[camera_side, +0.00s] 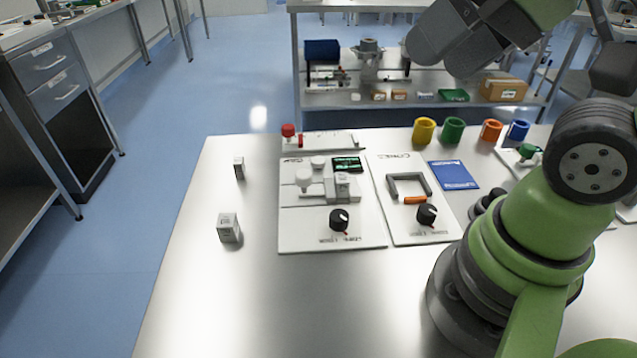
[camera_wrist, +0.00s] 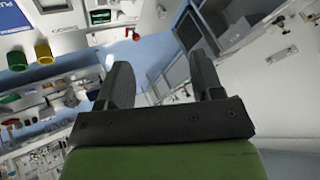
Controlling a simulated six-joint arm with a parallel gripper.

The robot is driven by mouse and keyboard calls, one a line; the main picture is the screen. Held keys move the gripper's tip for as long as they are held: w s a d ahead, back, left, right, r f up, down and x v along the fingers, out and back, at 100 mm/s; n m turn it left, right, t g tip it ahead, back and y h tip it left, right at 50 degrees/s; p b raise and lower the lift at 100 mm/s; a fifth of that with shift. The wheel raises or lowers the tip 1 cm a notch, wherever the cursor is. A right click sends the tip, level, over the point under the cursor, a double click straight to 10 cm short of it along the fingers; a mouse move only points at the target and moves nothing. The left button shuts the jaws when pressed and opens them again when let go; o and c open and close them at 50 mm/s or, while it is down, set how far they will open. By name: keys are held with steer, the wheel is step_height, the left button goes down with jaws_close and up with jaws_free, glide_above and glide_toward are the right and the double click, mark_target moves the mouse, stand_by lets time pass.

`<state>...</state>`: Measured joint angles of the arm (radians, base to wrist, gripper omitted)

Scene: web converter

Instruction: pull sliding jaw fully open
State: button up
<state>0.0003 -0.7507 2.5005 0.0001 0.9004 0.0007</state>
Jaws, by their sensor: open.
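A white panel (camera_side: 350,236) lies on the table in the side view. On it is a grey jaw-like fixture, with a block (camera_side: 342,187) at its right and a round-topped post (camera_side: 303,178) at its left; I cannot tell surely which part is the sliding jaw. A small lit display (camera_side: 346,164) and a black knob (camera_side: 339,219) are on the same panel. My gripper (camera_wrist: 160,80) shows in the wrist view with its two dark fingers wide apart and nothing between them. It is far from the fixture; its fingertips are not seen in the side view.
A second panel (camera_side: 432,235) with a grey handle (camera_side: 409,184) and another black knob (camera_side: 427,214) sits right of the first. Coloured cups, including a yellow one (camera_side: 424,130), stand at the back. Two small boxes (camera_side: 229,228) (camera_side: 239,167) stand left. The table front is clear.

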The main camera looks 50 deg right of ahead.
stand_by(0.5)
steer(key=n+g+h, duration=0.2)
steer(key=n+g, duration=0.2)
steer(key=g, duration=0.3)
glide_above(304, 173)
step_height(304, 173, down, 17)
step_height(304, 173, down, 10)
steer(key=shift+a+r, duration=0.1)
